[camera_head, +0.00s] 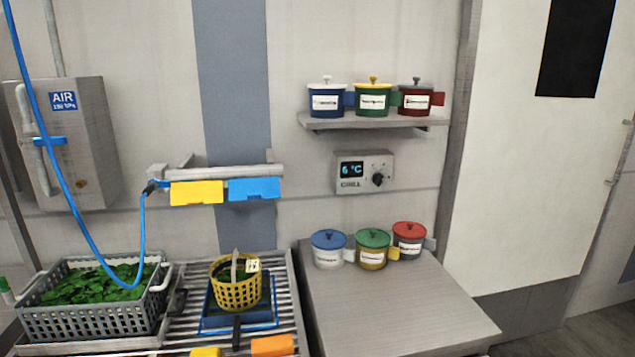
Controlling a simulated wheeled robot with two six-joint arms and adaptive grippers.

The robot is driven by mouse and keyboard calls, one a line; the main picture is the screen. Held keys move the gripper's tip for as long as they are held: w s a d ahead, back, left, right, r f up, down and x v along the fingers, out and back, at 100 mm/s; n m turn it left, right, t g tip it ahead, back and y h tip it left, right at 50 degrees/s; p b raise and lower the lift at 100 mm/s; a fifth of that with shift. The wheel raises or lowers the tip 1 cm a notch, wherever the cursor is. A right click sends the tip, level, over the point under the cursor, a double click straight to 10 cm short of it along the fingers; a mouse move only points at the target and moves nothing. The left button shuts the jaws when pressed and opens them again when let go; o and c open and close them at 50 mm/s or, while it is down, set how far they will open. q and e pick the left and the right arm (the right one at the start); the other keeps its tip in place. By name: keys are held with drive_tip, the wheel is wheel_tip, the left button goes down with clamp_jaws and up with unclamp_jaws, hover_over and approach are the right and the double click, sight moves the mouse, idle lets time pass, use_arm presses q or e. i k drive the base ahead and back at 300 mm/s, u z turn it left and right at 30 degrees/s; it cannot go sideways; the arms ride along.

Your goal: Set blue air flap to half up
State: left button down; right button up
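The blue air flap (254,189) hangs at the right end of a pale horizontal air bar (225,171) on the back wall. Its broad face points toward me, and its exact tilt is hard to tell from here. A yellow flap (197,193) sits beside it on the left, at much the same angle, with a small gap between them. Neither of my grippers is in view, and nothing touches the blue flap.
A blue hose (73,225) loops from upper left to the bar's left end. Below stand a grey crate of greens (85,321) and a yellow basket (236,292) on a slatted rack. A chill control box (363,172) and shelf of pots (375,121) are to the right.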

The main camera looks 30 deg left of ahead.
sight(263, 188)
drive_tip(key=z, duration=0.05)
drive_tip(key=i, duration=1.05)
drive_tip(key=u, duration=0.85)
